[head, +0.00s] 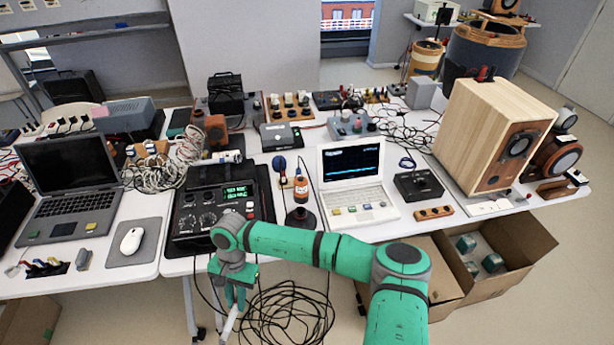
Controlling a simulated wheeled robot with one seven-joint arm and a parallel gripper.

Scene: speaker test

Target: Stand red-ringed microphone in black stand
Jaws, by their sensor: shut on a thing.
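My gripper (234,302) hangs low at the front edge of the table, below the black control box. It is shut on a slim pale grey stick-shaped thing (229,326), which slants down to the left. No red ring shows on it, so I cannot tell for sure that it is the microphone. A black round-based stand (301,220) is on the table, right of the control box and behind my arm. An orange-and-white banded piece (301,188) rises above its base; I cannot tell whether it is part of the stand.
The black control box (215,205) and white laptop (355,190) flank the stand. A blue-headed upright item (279,164) is behind it. Black cables (290,315) lie coiled on the floor. A wooden speaker (490,135) and open cardboard box (525,245) are at right.

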